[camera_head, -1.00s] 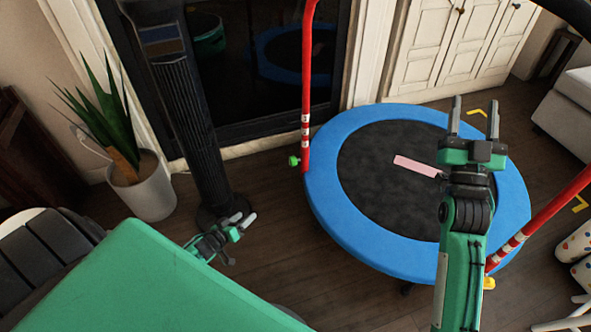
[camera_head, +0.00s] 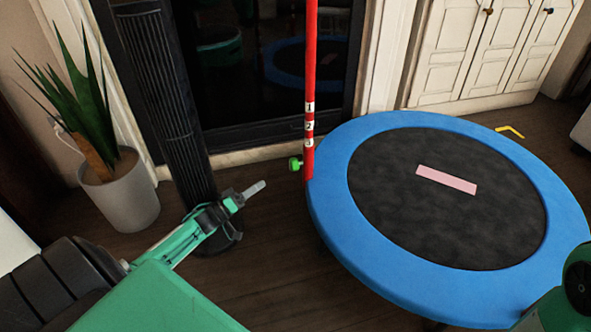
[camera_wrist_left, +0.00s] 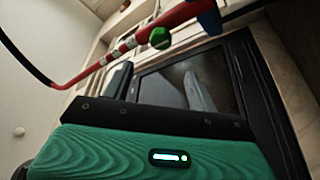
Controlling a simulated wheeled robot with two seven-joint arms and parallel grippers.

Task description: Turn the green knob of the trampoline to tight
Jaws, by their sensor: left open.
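The green knob (camera_head: 295,163) sits on the left side of the red post (camera_head: 309,120), at its lower end below the white 1, 2, 3 labels. The post stands at the left edge of the blue-rimmed trampoline (camera_head: 335,215). My left gripper (camera_head: 256,189) is left of and a little below the knob in the head view, open and empty, apart from it. In the left wrist view the green knob (camera_wrist_left: 160,38) shows above, beyond the two fingers (camera_wrist_left: 158,88). My right gripper is out of the head view; only a piece of that arm shows at lower right.
A dark tower fan (camera_head: 165,100) stands close behind my left gripper. A potted plant (camera_head: 120,190) is at the left, and white cabinets (camera_head: 470,60) are at the back. The floor between gripper and trampoline is clear.

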